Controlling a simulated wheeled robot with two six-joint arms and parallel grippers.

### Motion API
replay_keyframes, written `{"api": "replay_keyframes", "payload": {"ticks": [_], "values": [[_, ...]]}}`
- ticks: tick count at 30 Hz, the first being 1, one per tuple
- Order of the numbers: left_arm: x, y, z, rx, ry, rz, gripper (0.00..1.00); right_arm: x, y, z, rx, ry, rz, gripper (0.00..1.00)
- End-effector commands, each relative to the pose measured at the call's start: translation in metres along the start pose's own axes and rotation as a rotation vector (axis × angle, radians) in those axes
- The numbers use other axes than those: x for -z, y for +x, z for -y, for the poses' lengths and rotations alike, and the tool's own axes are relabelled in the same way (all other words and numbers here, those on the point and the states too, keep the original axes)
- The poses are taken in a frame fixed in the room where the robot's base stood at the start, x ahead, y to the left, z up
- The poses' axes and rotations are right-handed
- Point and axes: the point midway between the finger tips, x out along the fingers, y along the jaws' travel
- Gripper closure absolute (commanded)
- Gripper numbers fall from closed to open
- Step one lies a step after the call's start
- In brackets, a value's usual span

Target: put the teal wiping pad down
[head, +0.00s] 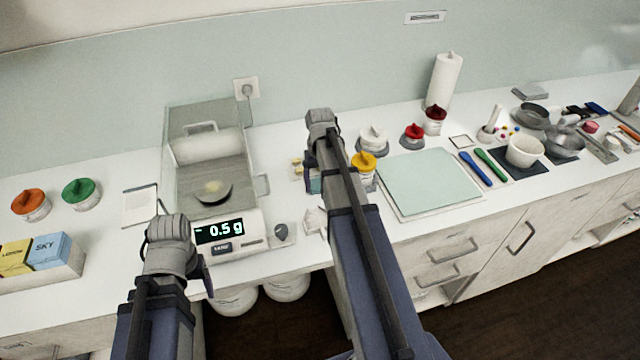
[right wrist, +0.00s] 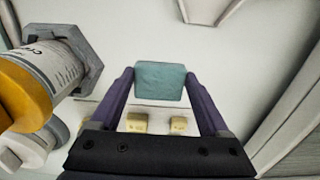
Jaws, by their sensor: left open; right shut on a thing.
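The teal wiping pad (right wrist: 160,81) is held between the two fingertips of my right gripper (right wrist: 159,84), above the white counter. In the head view a small part of the pad (head: 314,185) shows beside my right arm, which hides most of the right gripper. I cannot tell whether the pad touches the counter. My left gripper (head: 207,275) is open at the front of the scale, its fingers mostly hidden by its own wrist.
Two small beige blocks (right wrist: 137,122) lie on the counter by the pad. A yellow-capped jar (head: 363,165) in a grey holder stands close to my right gripper. The scale (head: 219,233) reads 0.5 g. A pale green mat (head: 430,180) lies bare to the right.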

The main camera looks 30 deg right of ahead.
Motion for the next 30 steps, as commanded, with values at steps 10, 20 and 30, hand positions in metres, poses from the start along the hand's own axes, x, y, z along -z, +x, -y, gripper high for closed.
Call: {"api": "replay_keyframes", "payload": {"ticks": [10,20,30], "values": [[0.0,0.003,0.0,0.0,0.0,0.0,0.27,0.0,0.003,0.0,0.0,0.0,0.0,0.0],[0.0,0.001,0.0,0.0,0.0,0.0,0.27,0.0,0.001,0.0,0.0,0.0,0.0,0.0],[-0.002,-0.028,0.003,0.0,0.0,0.0,0.27,0.0,-0.028,0.0,0.0,0.0,0.0,0.0]]}}
